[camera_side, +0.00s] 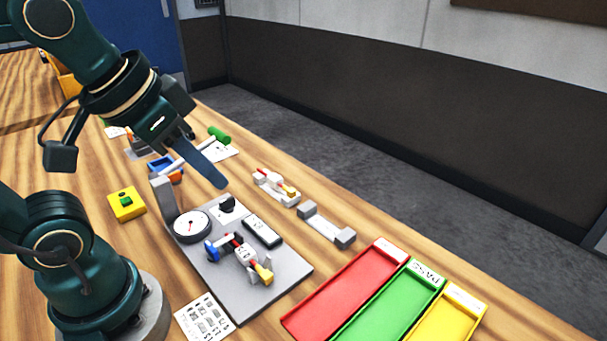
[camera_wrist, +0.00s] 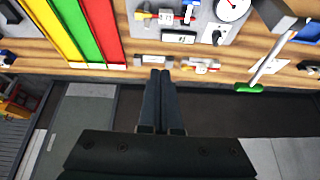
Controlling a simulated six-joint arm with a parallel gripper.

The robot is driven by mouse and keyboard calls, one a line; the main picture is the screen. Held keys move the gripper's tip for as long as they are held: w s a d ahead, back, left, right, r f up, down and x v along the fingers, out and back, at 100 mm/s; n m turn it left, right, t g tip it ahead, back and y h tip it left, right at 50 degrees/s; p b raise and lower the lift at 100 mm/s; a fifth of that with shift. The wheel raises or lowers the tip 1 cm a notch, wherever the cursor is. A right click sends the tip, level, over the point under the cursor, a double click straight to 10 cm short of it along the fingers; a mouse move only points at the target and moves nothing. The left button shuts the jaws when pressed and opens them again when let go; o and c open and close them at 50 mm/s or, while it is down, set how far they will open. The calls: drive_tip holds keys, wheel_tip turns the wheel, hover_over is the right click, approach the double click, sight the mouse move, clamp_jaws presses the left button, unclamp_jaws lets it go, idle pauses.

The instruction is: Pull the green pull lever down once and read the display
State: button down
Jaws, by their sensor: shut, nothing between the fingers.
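The pull lever is a pale rod ending in a green handle (camera_side: 219,135); in the side view part of the rod is hidden behind my gripper. In the wrist view the green handle (camera_wrist: 249,88) is at the right, with the rod rising toward a grey block (camera_wrist: 278,15). My gripper (camera_side: 222,185) is shut and empty, above the table beyond the grey fixture plate (camera_side: 285,272). Its fingertips (camera_wrist: 160,73) are together, left of the green handle and apart from it. A small dark panel (camera_side: 262,231), likely the display, is on the plate; its reading is illegible.
A round dial (camera_side: 192,225), a black knob (camera_side: 227,203) and a clamp-like part with a yellow tip (camera_side: 262,274) are on the plate. Red (camera_side: 345,290), green (camera_side: 390,305) and yellow (camera_side: 447,313) trays lie at the right. Two castings (camera_side: 276,187) (camera_side: 326,226) lie near the table edge.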

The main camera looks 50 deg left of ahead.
drive_tip(key=f, duration=0.1)
drive_tip(key=s+f, duration=0.1)
drive_tip(key=f, duration=0.1)
drive_tip(key=shift+s+d+f, duration=0.2)
drive_tip(key=shift+s, duration=0.15)
idle(0.9)
idle(0.4)
